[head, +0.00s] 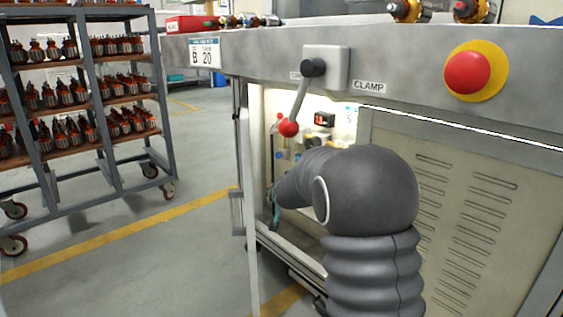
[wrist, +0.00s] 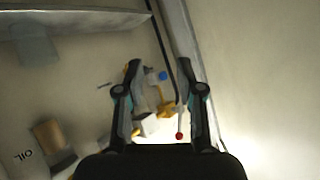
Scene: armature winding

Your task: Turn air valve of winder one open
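My gripper (wrist: 160,68) is open, with its two dark fingers apart and nothing held between them. In the head view my arm reaches into the open cabinet under the winder bench, and its end is mostly hidden. In the wrist view a yellow part (wrist: 166,106), a blue round knob (wrist: 163,76) and a thin rod with a red ball tip (wrist: 179,136) show between the fingers, beyond them. I cannot tell which of these is the air valve, or whether it is open. A white block (wrist: 149,124) shows near the left finger.
The clamp lever (head: 301,98) with a red ball hangs at the bench front. A red emergency button (head: 467,73) is on the right. A louvred panel (head: 460,200) borders the cabinet opening. A rack of armatures (head: 90,90) stands left, with free floor between.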

